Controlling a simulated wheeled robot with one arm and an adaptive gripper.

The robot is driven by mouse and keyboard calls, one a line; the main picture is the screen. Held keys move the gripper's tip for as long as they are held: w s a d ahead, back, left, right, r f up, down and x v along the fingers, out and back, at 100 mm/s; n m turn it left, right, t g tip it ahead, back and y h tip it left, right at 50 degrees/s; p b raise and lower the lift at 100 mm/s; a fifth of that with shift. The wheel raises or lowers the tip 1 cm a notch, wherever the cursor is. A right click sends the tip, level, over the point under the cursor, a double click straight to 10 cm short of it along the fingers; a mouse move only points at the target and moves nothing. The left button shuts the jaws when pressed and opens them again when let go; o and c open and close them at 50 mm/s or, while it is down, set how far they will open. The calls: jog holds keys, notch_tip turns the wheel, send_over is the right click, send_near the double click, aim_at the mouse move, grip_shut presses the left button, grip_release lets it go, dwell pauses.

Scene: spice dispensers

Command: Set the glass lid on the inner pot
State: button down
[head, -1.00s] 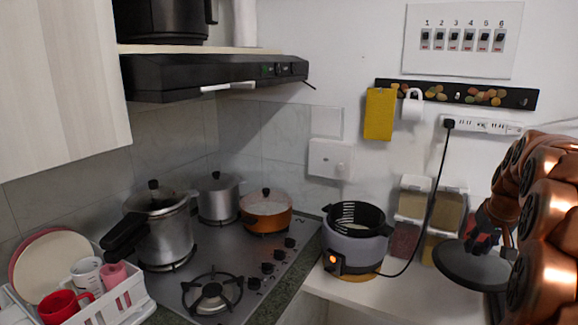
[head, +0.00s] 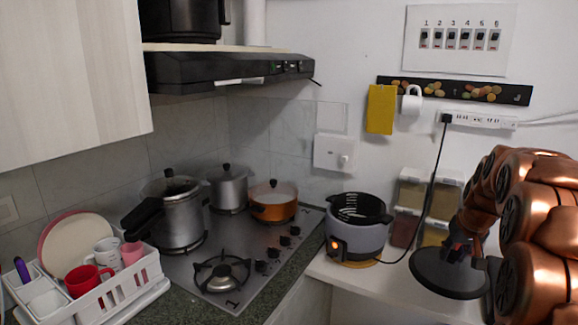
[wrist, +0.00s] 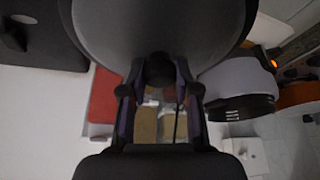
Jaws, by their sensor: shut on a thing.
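The dark round glass lid (head: 448,277) hangs from my gripper (head: 462,246), which is shut on its knob. The lid is tilted and held right of the cooker, apart from it. In the wrist view the lid (wrist: 160,28) fills the top, with its knob between the fingers of my gripper (wrist: 160,75). The black inner pot (head: 372,216) sits in the grey cooker (head: 356,240), open at the top, with a slotted part showing inside. The cooker also shows in the wrist view (wrist: 238,82), right of the lid, with its orange light on.
Spice dispensers (head: 410,194) stand against the wall behind the lid. A black cord (head: 430,190) runs from the power strip (head: 482,121) down to the cooker. The stove (head: 262,258) with several pots and a dish rack (head: 110,295) are to the left.

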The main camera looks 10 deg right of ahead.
jog(key=w+a+f+n+b, duration=0.1)
jog(key=a+f, duration=0.5)
jog(key=a, duration=0.4)
jog(key=a+f+n+y+b, duration=0.1)
jog(key=a+f, duration=0.6)
jog(key=a, duration=0.4)
jog(key=w+a+f+n, duration=0.1)
jog(key=a+f, duration=0.5)
jog(key=a, duration=0.4)
jog(key=shift+w+a+f+n+b, duration=0.2)
jog(key=shift+w+f+n+b, duration=0.1)
jog(key=shift+f+n+b, duration=0.1)
